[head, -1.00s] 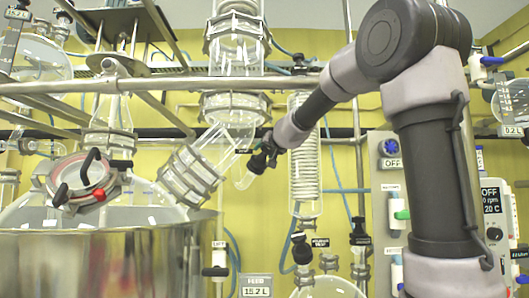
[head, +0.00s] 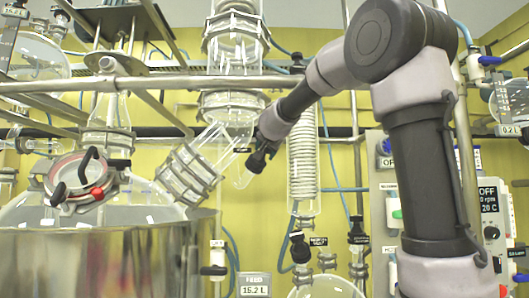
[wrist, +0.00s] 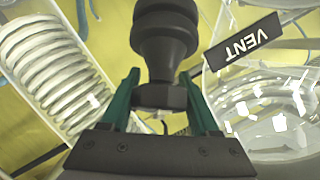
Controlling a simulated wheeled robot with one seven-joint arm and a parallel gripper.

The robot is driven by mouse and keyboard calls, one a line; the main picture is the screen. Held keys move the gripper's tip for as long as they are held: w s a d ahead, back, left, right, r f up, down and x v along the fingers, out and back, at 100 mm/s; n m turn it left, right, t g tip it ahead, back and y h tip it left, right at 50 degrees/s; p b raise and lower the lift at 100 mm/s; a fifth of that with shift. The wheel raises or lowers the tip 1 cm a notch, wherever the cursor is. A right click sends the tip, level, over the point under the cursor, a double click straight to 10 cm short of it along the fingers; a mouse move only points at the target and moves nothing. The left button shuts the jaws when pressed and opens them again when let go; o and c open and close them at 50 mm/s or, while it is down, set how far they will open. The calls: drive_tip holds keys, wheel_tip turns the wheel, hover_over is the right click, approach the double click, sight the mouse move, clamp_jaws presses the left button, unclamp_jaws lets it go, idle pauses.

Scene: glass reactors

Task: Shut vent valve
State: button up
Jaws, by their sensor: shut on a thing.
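The vent valve's black knob (wrist: 163,38) stands between the green fingers of my gripper (wrist: 160,88) in the wrist view, with its rounded end pointing away from the palm. My gripper is shut on it near its base. A black "VENT" label (wrist: 243,41) is beside the knob on the right. The valve body is mostly hidden behind the gripper there.
A coiled glass condenser (head: 303,175) stands close to the right of my gripper. A clamped glass elbow (head: 188,176) is to the left, above the steel vessel (head: 110,262). A horizontal metal rail (head: 160,84) runs above. A control panel (head: 384,190) is partly behind my arm.

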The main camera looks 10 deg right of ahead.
drive_tip(key=shift+m, duration=0.3)
drive_tip(key=o, duration=1.4)
drive_tip(key=shift+d, duration=0.1)
drive_tip(key=shift+n+y, duration=0.4)
drive_tip(key=shift+n, duration=0.4)
drive_tip(key=shift+a+r+n+t+y, duration=0.1)
drive_tip(key=shift+a+n+t+y, duration=0.15)
drive_tip(key=shift+n+y, duration=0.4)
drive_tip(key=shift+a+r+n+t+y, duration=0.1)
drive_tip(key=shift+a+n+t+y, duration=0.25)
drive_tip(key=shift+n, duration=0.5)
drive_tip(key=shift+n+y, duration=1.4)
drive_tip(key=shift+n, duration=0.3)
